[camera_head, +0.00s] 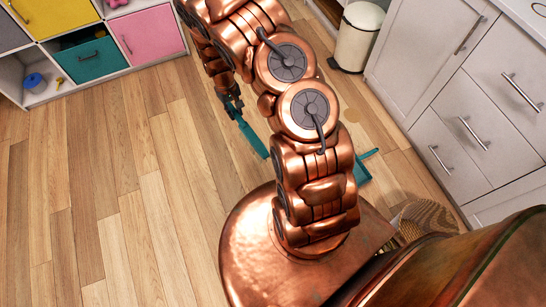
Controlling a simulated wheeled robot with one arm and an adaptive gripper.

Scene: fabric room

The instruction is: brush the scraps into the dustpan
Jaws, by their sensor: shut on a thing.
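My gripper (233,108) is left of my copper arm, low over the wooden floor. It is shut on the teal brush (251,138), which slants down to the right. The brush's lower end passes close to or behind my arm, so its bristles cannot be made out. A teal piece that looks like the dustpan (363,171) shows on the floor just right of my arm. The rest of it is hidden behind the arm. I cannot make out any scraps; the floor behind my arm is hidden.
A shelf with coloured drawers (88,60) stands at the upper left, with a blue object (35,82) in a cubby. White cabinets (455,110) line the right, beside a cream bin (357,38). A woven round thing (428,217) is at lower right. The left floor is clear.

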